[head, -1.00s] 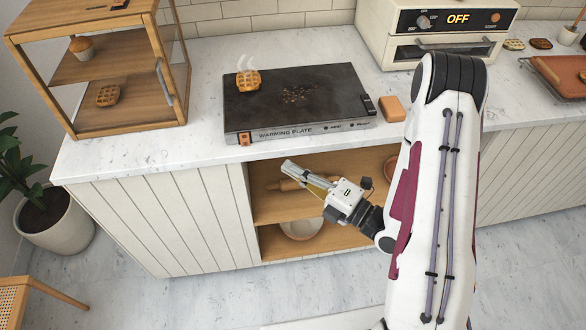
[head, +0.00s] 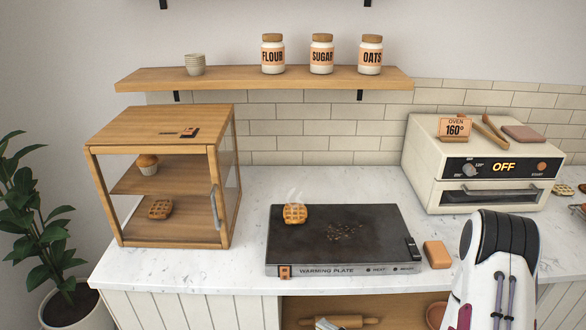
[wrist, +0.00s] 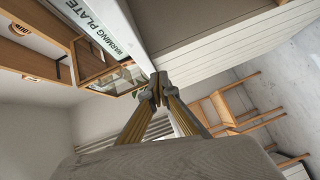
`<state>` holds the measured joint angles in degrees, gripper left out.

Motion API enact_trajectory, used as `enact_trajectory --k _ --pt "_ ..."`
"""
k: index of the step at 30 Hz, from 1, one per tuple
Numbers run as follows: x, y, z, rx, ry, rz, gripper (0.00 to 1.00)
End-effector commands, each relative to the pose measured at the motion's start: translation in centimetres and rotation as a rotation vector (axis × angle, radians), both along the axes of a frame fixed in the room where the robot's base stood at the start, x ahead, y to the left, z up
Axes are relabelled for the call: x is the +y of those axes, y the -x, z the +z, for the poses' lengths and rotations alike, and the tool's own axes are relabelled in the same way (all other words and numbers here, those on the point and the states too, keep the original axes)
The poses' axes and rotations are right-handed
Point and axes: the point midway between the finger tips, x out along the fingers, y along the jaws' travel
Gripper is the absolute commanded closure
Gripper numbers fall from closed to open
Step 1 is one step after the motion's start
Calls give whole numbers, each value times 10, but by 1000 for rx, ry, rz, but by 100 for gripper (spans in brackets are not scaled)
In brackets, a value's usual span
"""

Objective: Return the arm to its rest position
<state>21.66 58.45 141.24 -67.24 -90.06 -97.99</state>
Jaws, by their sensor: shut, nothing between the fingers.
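My gripper (wrist: 159,90) is shut and empty in the wrist view, its two fingertips together. It is in front of the counter and below the level of the warming plate, whose labelled front edge (wrist: 105,28) shows beyond it. In the head view only a small part of my gripper (head: 326,324) shows at the bottom edge, in front of the open shelf under the counter. My arm rises at the lower right of the head view, in front of the counter; most of it is cut off.
The warming plate (head: 345,256) carries a steaming waffle (head: 295,214). An orange block (head: 437,254) lies beside it. A wooden cabinet (head: 163,127) holds a muffin (head: 147,164) and a waffle (head: 160,209). The oven (head: 487,187) reads OFF. A rolling pin (head: 342,322) lies on the under-counter shelf.

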Motion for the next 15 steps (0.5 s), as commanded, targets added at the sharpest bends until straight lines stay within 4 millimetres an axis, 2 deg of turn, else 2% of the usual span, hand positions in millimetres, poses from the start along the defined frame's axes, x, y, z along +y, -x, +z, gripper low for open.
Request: enact_trajectory --k 6,15 --pt "-11 9 -56 283 35 -48 100" --pt "-44 22 -108 620 96 -191 100"
